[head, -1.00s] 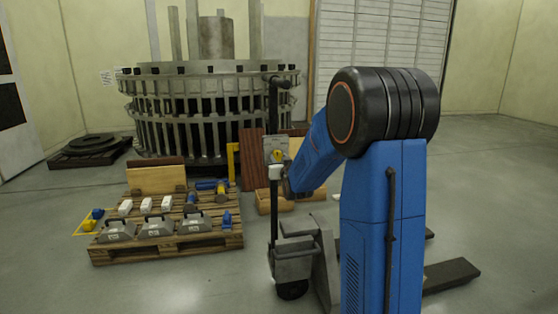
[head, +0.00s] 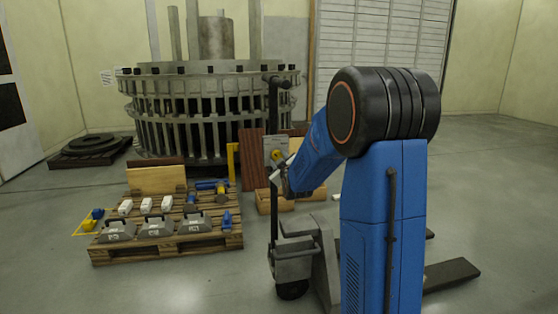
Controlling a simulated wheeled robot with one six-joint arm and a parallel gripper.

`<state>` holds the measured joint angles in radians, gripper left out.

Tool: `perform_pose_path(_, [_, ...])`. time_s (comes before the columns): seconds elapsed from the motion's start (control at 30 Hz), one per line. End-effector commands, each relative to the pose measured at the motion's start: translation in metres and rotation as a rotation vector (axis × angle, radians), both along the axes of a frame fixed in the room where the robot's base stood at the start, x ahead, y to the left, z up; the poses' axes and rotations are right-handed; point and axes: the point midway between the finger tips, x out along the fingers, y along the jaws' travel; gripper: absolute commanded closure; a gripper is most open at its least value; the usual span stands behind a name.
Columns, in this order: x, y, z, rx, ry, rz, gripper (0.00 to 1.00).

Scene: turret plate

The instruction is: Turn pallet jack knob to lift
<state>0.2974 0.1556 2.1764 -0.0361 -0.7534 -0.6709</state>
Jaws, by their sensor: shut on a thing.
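The pallet jack (head: 294,247) stands upright on the floor in the middle, its dark handle column (head: 273,215) rising to a grip at the top. A grey control plate (head: 275,144) with a small yellow knob part (head: 276,155) sits on the column. My gripper (head: 279,170) is at the lower edge of this plate, tilted, and shut on the knob. The fingertips are small, and the exact contact is hard to see. A dark fork (head: 451,275) shows at the right; my blue arm hides much of the jack's right side.
A wooden pallet (head: 168,246) with grey cases and tools lies at left. A large round metal turret (head: 205,105) stands behind. Wooden blocks (head: 275,203) lie behind the jack. The floor at far right is clear.

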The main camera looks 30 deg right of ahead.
Motion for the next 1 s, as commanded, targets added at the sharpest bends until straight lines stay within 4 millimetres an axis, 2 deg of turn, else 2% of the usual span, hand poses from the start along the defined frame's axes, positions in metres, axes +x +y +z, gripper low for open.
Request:
perform_pose_path(0.57, [-0.0003, 0.0002, -0.0006, -0.033, 0.011, 0.000, 0.87])
perform_pose_path(0.6, [-0.0003, 0.0002, -0.0006, -0.033, 0.011, 0.000, 0.60])
perform_pose_path(0.67, [-0.0003, 0.0001, -0.0006, -0.033, 0.011, 0.000, 0.46])
perform_pose_path(1.0, [-0.0017, 0.0005, -0.0001, -0.033, 0.010, 0.000, 0.46])
